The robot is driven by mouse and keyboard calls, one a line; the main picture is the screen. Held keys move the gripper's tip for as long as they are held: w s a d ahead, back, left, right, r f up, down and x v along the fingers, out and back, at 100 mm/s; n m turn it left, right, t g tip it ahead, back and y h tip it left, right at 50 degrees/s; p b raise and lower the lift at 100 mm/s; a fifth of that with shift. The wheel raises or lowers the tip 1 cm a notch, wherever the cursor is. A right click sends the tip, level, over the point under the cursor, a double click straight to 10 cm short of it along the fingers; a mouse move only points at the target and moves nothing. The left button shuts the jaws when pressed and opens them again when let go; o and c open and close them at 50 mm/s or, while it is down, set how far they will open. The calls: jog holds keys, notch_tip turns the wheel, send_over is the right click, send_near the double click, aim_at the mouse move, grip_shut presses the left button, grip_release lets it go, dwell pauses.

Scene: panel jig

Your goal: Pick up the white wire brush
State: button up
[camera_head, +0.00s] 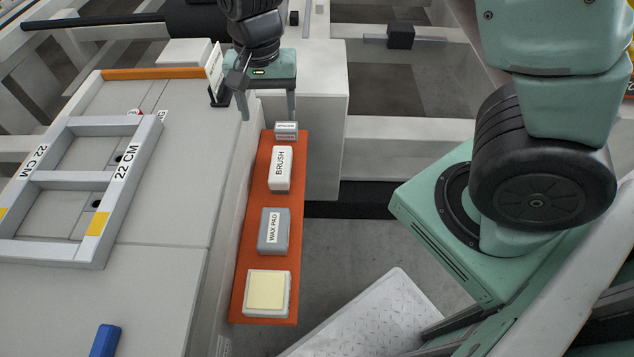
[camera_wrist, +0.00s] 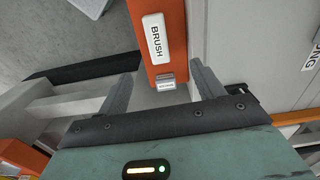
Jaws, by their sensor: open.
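The white wire brush (camera_head: 280,168) is a white block labelled "BRUSH". It lies on a narrow orange shelf (camera_head: 251,236), between a small grey labelled block (camera_head: 286,130) and a grey block labelled "WAX PAD" (camera_head: 274,231). The brush also shows in the wrist view (camera_wrist: 157,38), beyond the fingertips. My gripper (camera_head: 268,117) is open and empty, above the far end of the shelf. In the wrist view my gripper's fingers (camera_wrist: 160,78) stand wide apart, with the small grey block (camera_wrist: 166,82) showing between them. Nothing hides the brush.
A pale yellow-topped block (camera_head: 267,293) lies at the near end of the shelf. A large grey panel table (camera_head: 160,285) with a grey frame marked "22 CM" (camera_head: 113,195) borders the shelf on the left. A pale post (camera_head: 325,130) stands right of the shelf's far end.

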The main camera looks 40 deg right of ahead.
aim_at(280, 163)
jog(key=shift+m, duration=0.3)
jog(key=f, duration=0.4)
jog(key=f+b, duration=0.1)
jog(key=f, duration=0.3)
jog(key=d+f+b, duration=0.1)
jog(key=f, duration=0.3)
jog(key=shift+d+f, duration=0.1)
jog(key=shift+f, duration=0.1)
jog(key=shift+a+f+b, duration=0.15)
jog(key=shift+f+b, duration=0.2)
jog(key=shift+f, duration=1.1)
jog(key=shift+a+f+b, duration=0.15)
jog(key=shift+f+b, duration=0.2)
jog(key=shift+f, duration=1.05)
jog(key=c, duration=1.1)
